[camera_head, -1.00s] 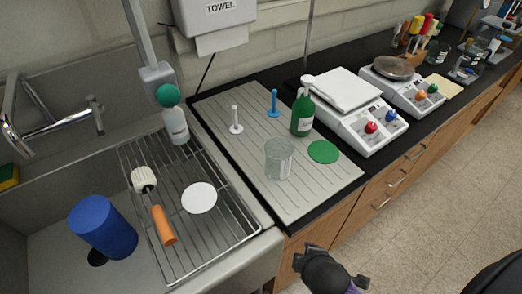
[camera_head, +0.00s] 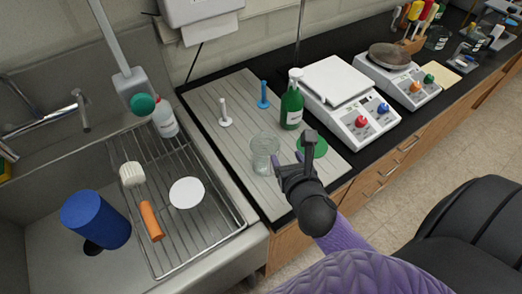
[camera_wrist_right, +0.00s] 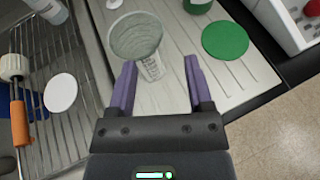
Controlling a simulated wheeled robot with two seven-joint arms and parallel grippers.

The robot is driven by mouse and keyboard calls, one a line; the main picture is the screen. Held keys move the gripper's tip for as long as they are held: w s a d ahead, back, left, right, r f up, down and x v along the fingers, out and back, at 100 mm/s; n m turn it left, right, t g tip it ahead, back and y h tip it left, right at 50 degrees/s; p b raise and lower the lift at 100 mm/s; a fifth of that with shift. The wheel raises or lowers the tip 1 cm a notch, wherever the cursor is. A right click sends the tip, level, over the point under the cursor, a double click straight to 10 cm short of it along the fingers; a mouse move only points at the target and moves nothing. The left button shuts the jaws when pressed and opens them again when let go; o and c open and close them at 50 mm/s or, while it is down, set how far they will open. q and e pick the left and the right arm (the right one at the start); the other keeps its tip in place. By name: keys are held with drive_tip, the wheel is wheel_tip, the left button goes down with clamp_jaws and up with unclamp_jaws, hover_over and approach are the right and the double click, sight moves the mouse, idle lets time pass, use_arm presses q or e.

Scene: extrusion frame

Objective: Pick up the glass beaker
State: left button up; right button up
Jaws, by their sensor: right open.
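The clear glass beaker (camera_head: 264,152) stands upright on the grey grooved drying board (camera_head: 206,104) beside the sink. My right gripper (camera_head: 293,153) is just to the right of the beaker in the head view, over the board. In the right wrist view the beaker (camera_wrist_right: 137,42) stands ahead of my right gripper (camera_wrist_right: 159,75), whose two purple fingers are apart. The lower part of the beaker shows between the fingertips, and its wide rim lies beyond them. Nothing is held. My left gripper is in neither current view.
A green bottle (camera_head: 292,100) and a green disc (camera_head: 313,147) are close to the beaker. White (camera_head: 225,113) and blue (camera_head: 263,95) pegs stand behind it. A wire rack (camera_head: 160,217) with a white disc (camera_head: 187,192) lies left. Balances (camera_head: 345,97) stand right.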

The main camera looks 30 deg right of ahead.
sight(274, 138)
drive_tip(key=x, duration=0.3)
drive_tip(key=b+x, duration=0.1)
drive_tip(key=x, duration=0.5)
drive_tip(key=shift+a+b, duration=0.35)
drive_tip(key=shift+b, duration=0.05)
drive_tip(key=shift+c, duration=0.5)
drive_tip(key=c, duration=0.7)
use_arm(q)
drive_tip(key=shift+s+a+f, duration=0.1)
drive_tip(key=shift+f, duration=0.95)
use_arm(e)
clamp_jaws()
use_arm(q)
drive_tip(key=shift+a, duration=0.45)
